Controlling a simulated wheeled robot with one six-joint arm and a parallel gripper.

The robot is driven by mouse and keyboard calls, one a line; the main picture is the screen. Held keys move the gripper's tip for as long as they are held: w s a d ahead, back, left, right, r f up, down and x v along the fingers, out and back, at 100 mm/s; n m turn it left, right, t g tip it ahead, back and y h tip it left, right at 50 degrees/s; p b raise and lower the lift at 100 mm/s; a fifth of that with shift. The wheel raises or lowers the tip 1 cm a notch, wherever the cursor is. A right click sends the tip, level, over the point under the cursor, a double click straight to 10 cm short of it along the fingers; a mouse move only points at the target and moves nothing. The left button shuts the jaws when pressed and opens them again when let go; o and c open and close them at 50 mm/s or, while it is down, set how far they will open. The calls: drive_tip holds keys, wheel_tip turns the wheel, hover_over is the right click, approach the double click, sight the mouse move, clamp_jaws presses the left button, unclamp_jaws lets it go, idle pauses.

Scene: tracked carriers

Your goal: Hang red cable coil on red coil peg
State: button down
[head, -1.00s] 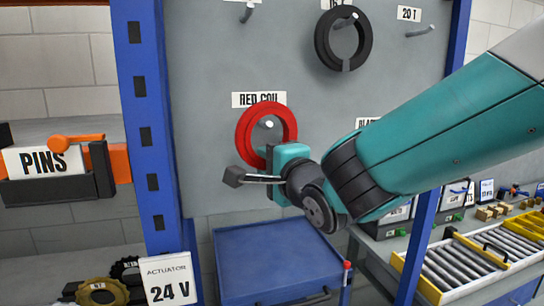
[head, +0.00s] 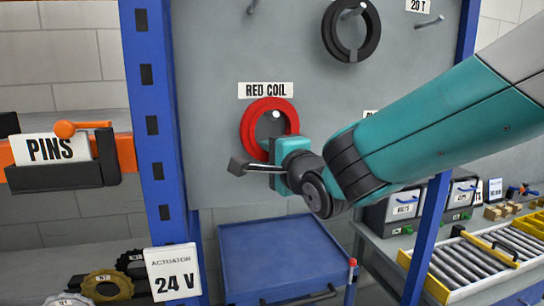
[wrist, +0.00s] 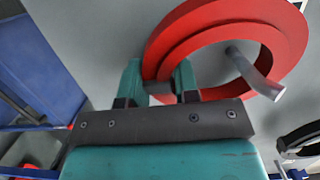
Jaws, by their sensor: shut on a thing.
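The red cable coil (head: 250,132) is a thick red ring in front of the grey panel, under a RED COIL label (head: 266,90). My gripper (wrist: 160,85) is shut on its lower edge, and the coil (wrist: 285,35) also shows in the wrist view. The red coil peg (wrist: 258,75) is a grey rod with an upturned end, and it passes through the coil's opening. In the head view the peg's pale tip (head: 276,115) shows near the top of the opening. I cannot tell whether the coil touches the peg.
A black coil (head: 371,35) hangs on another peg at upper right. A blue upright (head: 152,130) stands at left, with an orange rail and PINS bin (head: 50,150) beyond it. A blue cart (head: 270,245) is below. Bare panel lies left of the coil.

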idle(0.3)
drive_tip(key=c, duration=0.8)
unclamp_jaws()
drive_tip(key=b+v, duration=0.8)
drive_tip(key=v, duration=0.9)
drive_tip(key=s+d+f+n+g+h, duration=0.25)
drive_tip(key=f+n+g, duration=0.2)
drive_tip(key=f, duration=0.35)
drive_tip(key=s+d+f+n+g+h, duration=0.1)
drive_tip(key=s+d+f+n+g, duration=0.15)
drive_tip(key=f+n+g, duration=0.35)
drive_tip(key=shift+s+d+f+n+g+h, duration=0.1)
drive_tip(key=shift+s+d+f+n+g, duration=0.35)
drive_tip(key=shift+s+f+n+g, duration=0.85)
drive_tip(key=shift+s+d+f+n+g+h, duration=0.15)
drive_tip(key=shift+s+d+f+n+g, duration=0.35)
drive_tip(key=shift+s+n, duration=1.55)
drive_tip(key=shift+s+d+f+n+g+h, duration=0.1)
drive_tip(key=shift+s+d+f+n+g, duration=0.35)
drive_tip(key=shift+s+f+n+g, duration=1.15)
